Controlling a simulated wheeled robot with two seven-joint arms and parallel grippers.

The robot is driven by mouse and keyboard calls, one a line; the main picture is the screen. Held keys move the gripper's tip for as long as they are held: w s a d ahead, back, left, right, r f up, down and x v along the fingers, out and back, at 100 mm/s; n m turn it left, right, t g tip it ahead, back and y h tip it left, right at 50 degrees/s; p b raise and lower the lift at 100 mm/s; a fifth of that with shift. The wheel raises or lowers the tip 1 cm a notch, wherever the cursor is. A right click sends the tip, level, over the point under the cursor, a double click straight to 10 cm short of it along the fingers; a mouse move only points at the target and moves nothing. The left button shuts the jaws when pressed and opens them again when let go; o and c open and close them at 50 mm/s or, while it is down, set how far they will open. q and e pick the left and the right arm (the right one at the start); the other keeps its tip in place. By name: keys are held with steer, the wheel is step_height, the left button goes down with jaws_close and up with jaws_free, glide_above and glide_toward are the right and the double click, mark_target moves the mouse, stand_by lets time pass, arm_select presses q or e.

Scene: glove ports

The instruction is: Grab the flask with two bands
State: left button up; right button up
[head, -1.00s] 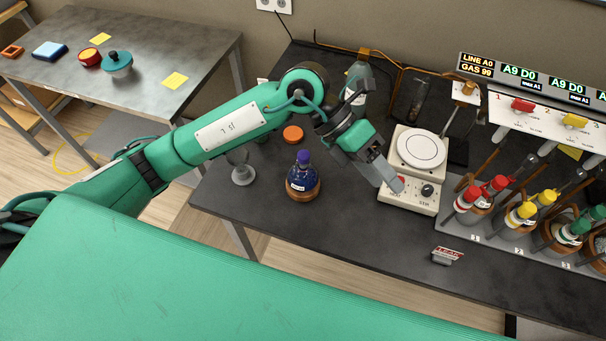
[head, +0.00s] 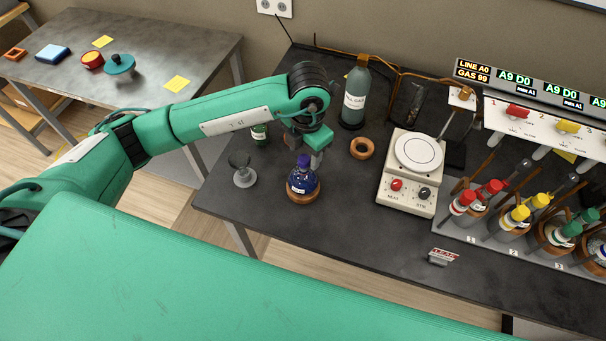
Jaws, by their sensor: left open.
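A round blue flask (head: 303,182) with a purple cap and a white label sits upright in a cork ring on the dark bench. My left gripper (head: 308,155) is open, pointing down just behind and above its cap; I see no contact. Flasks with red caps (head: 463,202), yellow caps (head: 516,216) and green caps (head: 566,232) stand in numbered places of the rack at right. Bands on any flask are too small to tell, so I cannot say which has two. My right gripper is not in view.
An empty cork ring (head: 362,148), a grey-green gas bottle (head: 355,95) and a hotplate stirrer (head: 413,165) stand right of the gripper. A glass stand (head: 242,170) is left of the blue flask. A small red-and-white sign (head: 443,256) is near the front edge.

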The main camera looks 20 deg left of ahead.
mark_target(304, 158)
arm_select(q)
steer(key=shift+f, duration=0.65)
step_height(304, 158, down, 4)
steer(key=p, duration=0.3)
steer(key=shift+a, duration=0.15)
steer(key=shift+f+p, duration=0.3)
steer(key=shift+f, duration=0.3)
jaws_close()
